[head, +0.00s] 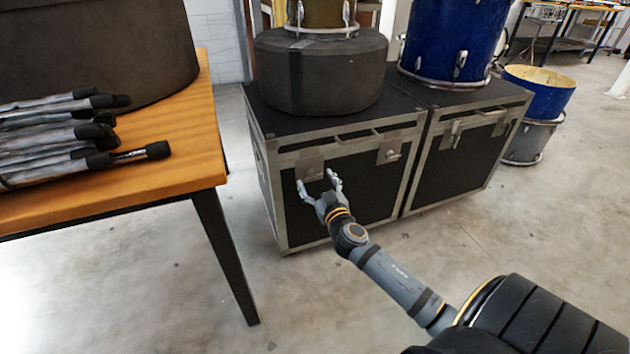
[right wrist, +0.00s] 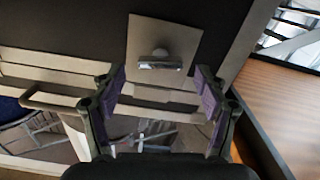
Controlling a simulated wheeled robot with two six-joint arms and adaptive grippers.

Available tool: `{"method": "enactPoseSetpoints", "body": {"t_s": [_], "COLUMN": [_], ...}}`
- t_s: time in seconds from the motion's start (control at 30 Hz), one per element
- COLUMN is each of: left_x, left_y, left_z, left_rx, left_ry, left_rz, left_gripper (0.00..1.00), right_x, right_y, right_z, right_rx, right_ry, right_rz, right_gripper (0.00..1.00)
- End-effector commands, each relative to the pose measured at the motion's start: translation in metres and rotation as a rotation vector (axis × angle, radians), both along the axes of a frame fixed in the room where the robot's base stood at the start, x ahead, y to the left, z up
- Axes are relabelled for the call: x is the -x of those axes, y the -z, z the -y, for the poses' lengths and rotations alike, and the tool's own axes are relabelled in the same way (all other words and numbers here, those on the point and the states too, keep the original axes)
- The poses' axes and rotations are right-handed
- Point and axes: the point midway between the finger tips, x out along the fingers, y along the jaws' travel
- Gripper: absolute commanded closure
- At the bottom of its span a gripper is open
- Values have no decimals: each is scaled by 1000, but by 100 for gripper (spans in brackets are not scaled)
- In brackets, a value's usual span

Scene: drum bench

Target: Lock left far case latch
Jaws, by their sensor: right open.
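Two black road cases with grey metal edging stand side by side. The left case (head: 362,183) has two latches on its front. The left-hand latch (head: 310,165) is a grey plate, partly hidden by my right gripper (head: 317,181), which is open and empty in front of it. In the right wrist view the latch plate (right wrist: 162,35) lies ahead, between the spread fingers of the gripper (right wrist: 161,76); its shiny catch (right wrist: 160,62) sticks out. I cannot tell whether the fingers touch it. The other latch (head: 391,152) is at the case's right. My left gripper is not in view.
A dark round drum case (head: 320,75) sits on the left case and a blue drum (head: 452,35) on the right case (head: 470,155). The floor in front is clear.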

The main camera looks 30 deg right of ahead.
Motion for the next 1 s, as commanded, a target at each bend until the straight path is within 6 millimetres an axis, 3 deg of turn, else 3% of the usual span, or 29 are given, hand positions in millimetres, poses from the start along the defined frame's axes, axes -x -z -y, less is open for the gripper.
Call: {"method": "enactPoseSetpoints", "body": {"t_s": [0.13,0.4,0.8,1.0], "left_x": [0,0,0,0], "left_y": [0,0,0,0], "left_z": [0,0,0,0], "left_rx": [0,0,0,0], "left_ry": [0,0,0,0], "left_rz": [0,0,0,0], "left_gripper": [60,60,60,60], "right_x": [-12,-13,-13,-13], "right_y": [0,0,0,0], "right_z": [3,3,3,3], "right_rx": [-1,-1,0,11], "right_ry": [0,-1,-1,-1], "right_rz": [0,0,0,-3], "right_gripper": [26,26,81,81]}}
